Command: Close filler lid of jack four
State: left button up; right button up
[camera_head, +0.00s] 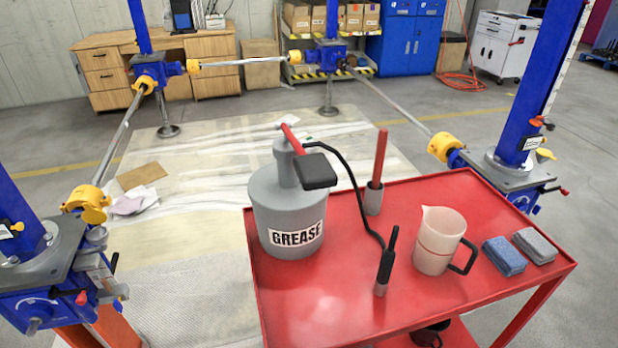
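Several blue screw jacks stand around the floor, and I cannot read a number on any of them. The near right jack (528,110) has a grey top plate (492,163), with a small yellow flap (545,154) and an orange-red knob (541,122) at its column. The near left jack (40,297) is cut by the picture edge. A small yellow part (17,227) shows at its column. Far jacks stand at the back left (148,66) and back centre (323,55); their lids are too small to tell. I cannot make out either gripper.
A red cart (330,312) fills the front right. It carries a grey grease pump (275,205) with hose, a red-handled tool (380,160), a jug (438,240) and two sponges (504,256). Shafts with yellow couplings (443,146) link the jacks. Cardboard (141,176) lies on the floor.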

aim_at(91, 215)
jog(key=k+j+u, duration=0.15)
jog(key=u, duration=0.2)
jog(key=k+j+u, duration=0.2)
jog(key=u, duration=0.2)
jog(key=k+j+u, duration=0.1)
jog(key=j+u, duration=0.25)
jog(key=l, duration=0.1)
